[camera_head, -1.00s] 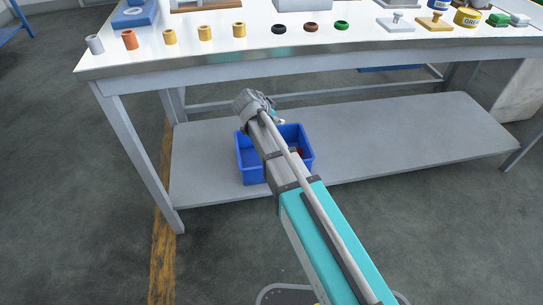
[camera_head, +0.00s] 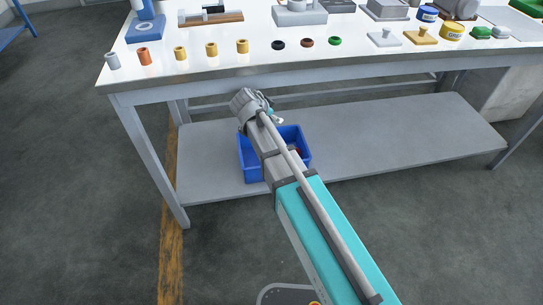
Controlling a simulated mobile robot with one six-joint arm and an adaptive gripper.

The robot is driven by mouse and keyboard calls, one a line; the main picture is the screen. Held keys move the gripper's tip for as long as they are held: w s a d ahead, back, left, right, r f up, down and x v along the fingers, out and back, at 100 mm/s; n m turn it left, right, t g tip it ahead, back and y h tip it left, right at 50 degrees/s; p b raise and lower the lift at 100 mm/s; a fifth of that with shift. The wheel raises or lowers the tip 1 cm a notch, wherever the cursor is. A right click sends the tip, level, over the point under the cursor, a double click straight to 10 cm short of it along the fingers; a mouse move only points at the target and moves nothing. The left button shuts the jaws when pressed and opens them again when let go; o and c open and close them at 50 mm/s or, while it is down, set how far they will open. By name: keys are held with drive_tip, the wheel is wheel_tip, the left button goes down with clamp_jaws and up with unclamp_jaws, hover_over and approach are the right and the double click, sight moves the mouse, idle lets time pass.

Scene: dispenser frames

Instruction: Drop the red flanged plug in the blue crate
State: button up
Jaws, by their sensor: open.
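The blue crate (camera_head: 252,173) sits on the lower shelf of the bench, left of the shelf's middle. My arm crosses in front of it and hides much of its inside. A small red patch (camera_head: 298,151) shows inside the crate, just right of my arm. It looks like part of the red flanged plug, but most of it is hidden. My gripper (camera_head: 276,118) is over the far side of the crate, mostly behind my own wrist. It is open, and I see nothing held in it.
The bench top (camera_head: 190,66) above bears a row of small parts: a grey bush (camera_head: 112,61), an orange bush (camera_head: 144,56), several yellow ones, and black, brown and green rings. Flanged plates (camera_head: 422,36) and tins stand at the right. The lower shelf (camera_head: 400,130) is clear right of the crate.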

drive_tip(key=shift+s+r+p, duration=0.9)
drive_tip(key=shift+r, duration=0.3)
drive_tip(key=s+d+f+n+g+y, duration=0.25)
drive_tip(key=s+d+n+g, duration=0.2)
drive_tip(key=s+d, duration=0.65)
drive_tip(key=s+d+f+n+g+y, duration=0.25)
drive_tip(key=s+d+n, duration=0.25)
drive_tip(key=s+d, duration=0.5)
wheel_tip(320, 180, up, 32)
drive_tip(key=w+d+p, duration=0.1)
drive_tip(key=d+p, duration=0.1)
drive_tip(key=p, duration=3)
drive_tip(key=shift+w+d+f+g, duration=0.15)
drive_tip(key=shift+w+g, duration=0.25)
